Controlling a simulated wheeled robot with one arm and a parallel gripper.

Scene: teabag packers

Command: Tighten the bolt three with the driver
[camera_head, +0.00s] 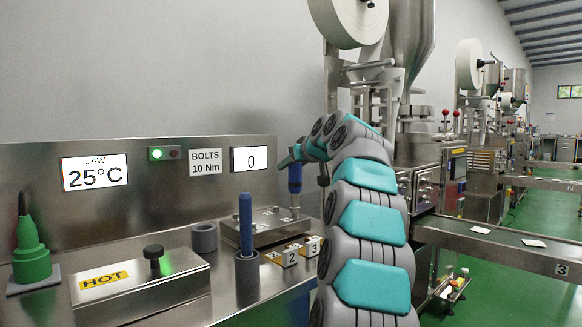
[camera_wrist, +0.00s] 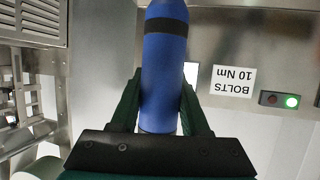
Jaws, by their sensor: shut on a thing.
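My gripper (camera_head: 294,163) is shut on a blue driver (camera_head: 295,180), which also shows in the wrist view (camera_wrist: 164,70), with a black band and the green fingers on both sides. The driver hangs upright, its thin shaft reaching down toward the far right part of a steel bolt plate (camera_head: 262,234). I cannot tell whether its tip touches a bolt. Small bolt heads show on the plate but are hard to make out.
A second blue-handled tool (camera_head: 246,222) stands in a grey holder. An empty grey cup (camera_head: 204,238), a HOT block (camera_head: 140,290) and a green tool (camera_head: 28,255) are to the left. The BOLTS display (camera_head: 250,159) reads 0. The back panel (camera_head: 110,220) is close behind.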

